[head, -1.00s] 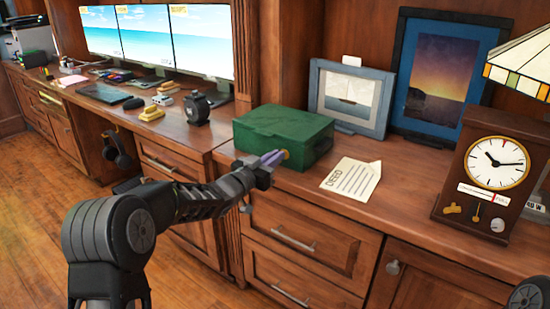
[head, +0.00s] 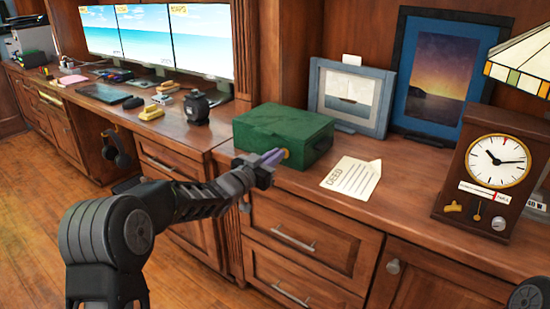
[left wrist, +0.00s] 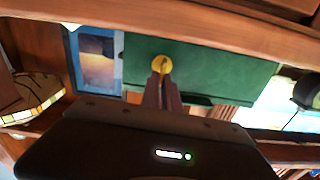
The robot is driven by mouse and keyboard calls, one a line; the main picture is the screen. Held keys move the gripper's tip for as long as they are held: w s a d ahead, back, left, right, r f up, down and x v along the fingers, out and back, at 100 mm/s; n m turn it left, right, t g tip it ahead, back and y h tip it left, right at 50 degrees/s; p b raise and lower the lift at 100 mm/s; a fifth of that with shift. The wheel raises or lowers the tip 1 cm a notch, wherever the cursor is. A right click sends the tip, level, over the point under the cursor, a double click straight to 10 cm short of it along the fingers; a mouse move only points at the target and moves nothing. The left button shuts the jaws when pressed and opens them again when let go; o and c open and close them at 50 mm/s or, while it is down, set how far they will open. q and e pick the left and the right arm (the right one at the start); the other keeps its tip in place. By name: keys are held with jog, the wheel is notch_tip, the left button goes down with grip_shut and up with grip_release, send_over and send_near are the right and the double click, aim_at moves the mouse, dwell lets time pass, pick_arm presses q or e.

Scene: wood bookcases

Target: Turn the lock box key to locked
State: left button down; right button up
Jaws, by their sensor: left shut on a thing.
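The green lock box (head: 283,130) sits closed on the wooden counter, near its front edge. Its yellow round lock with the key (head: 286,154) is on the front face. My left gripper (head: 272,157) reaches in from the left, its fingers at the lock. In the left wrist view the fingers (left wrist: 162,92) are closed on the yellow key (left wrist: 162,66), against the green box face (left wrist: 205,68). The key's exact angle is hard to tell, as the fingers cover part of it.
A paper marked DEED (head: 352,177) lies right of the box. Behind stand two framed pictures (head: 350,98). A wooden clock (head: 485,172) stands at the right. Several small items and monitors (head: 160,40) are on the left desk. Drawers (head: 300,240) lie below the counter.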

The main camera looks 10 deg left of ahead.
pick_arm(q)
jog(key=shift+f+m+b, duration=0.25)
jog(key=shift+m+b, duration=0.55)
jog(key=shift+b, duration=0.1)
jog(key=m+b, duration=0.6)
jog(key=m, duration=0.1)
jog(key=shift+s+d+f, duration=0.2)
jog(key=shift+d+f, duration=0.1)
jog(key=shift+d, duration=0.1)
jog(key=m+b, duration=0.4)
jog(key=m, duration=0.1)
jog(key=shift+d+f+b, duration=0.1)
jog(key=shift+f+b, duration=0.15)
jog(key=shift+b, duration=0.15)
jog(key=shift+m+b, duration=1.05)
jog(key=shift+m, duration=0.75)
pick_arm(e)
jog(key=w+d+f, duration=0.1)
jog(key=w+f, duration=0.2)
jog(key=f, duration=1.2)
jog(key=shift+d+f+m+t+h, duration=0.15)
jog(key=shift+d+m+t+h, duration=0.15)
jog(key=shift+t, duration=0.1)
pick_arm(q)
jog(key=c, duration=1.6)
grip_release()
jog(key=shift+s+r, duration=0.1)
jog(key=shift+s, duration=0.05)
